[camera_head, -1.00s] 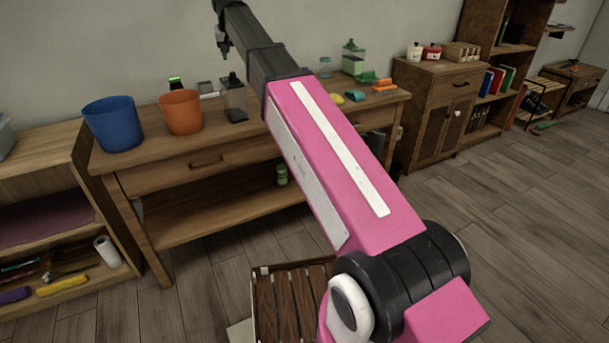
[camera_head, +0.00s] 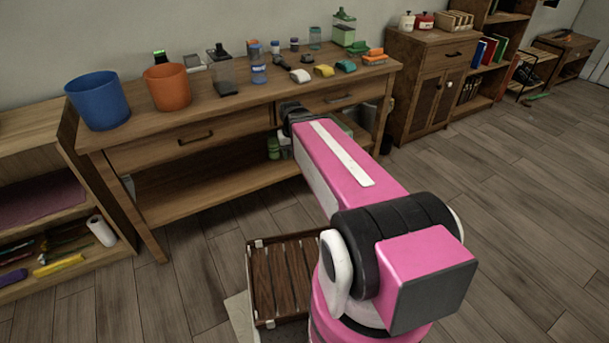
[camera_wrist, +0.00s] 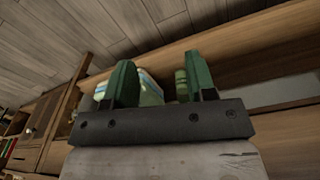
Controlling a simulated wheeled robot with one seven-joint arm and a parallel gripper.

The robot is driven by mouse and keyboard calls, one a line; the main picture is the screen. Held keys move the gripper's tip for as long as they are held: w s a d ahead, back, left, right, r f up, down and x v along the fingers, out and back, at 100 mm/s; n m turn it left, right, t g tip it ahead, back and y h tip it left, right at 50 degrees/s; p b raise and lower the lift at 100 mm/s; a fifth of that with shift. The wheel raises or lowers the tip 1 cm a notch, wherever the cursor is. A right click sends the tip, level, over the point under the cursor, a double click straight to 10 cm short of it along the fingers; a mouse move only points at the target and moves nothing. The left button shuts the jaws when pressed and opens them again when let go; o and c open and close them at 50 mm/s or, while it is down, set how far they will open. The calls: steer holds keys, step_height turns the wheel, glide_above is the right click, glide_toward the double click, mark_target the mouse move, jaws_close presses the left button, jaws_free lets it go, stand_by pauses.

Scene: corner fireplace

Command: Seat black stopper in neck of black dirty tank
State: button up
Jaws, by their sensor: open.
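A see-through grey tank (camera_head: 222,76) with a dark top stands on the workbench (camera_head: 180,127), right of the orange bucket. It looks like the black dirty tank; I cannot tell whether its neck is open. Small dark pieces (camera_head: 282,62) lie to its right, too small to tell whether one is the black stopper. My gripper (camera_wrist: 157,82) shows in the wrist view with its two green fingers apart. Green and pale containers show behind and between the fingers, with no clear grip on them. In the head view my arm reaches toward the bench front, below the top, and hides most of the gripper.
A blue bucket (camera_head: 98,100) and an orange bucket (camera_head: 168,87) stand at the bench's left. Several small jars and coloured pieces crowd its right half, with a green container (camera_head: 344,28) behind. A slatted wooden crate (camera_head: 283,280) sits on the floor near my base.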

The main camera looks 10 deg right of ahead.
steer(key=s+d+f, duration=0.2)
steer(key=s+f, duration=0.3)
steer(key=s, duration=0.2)
steer(key=shift+s+d+g, duration=0.15)
steer(key=shift+d+g, duration=0.2)
steer(key=shift+g, duration=0.05)
steer(key=shift+f, duration=0.1)
stand_by(0.6)
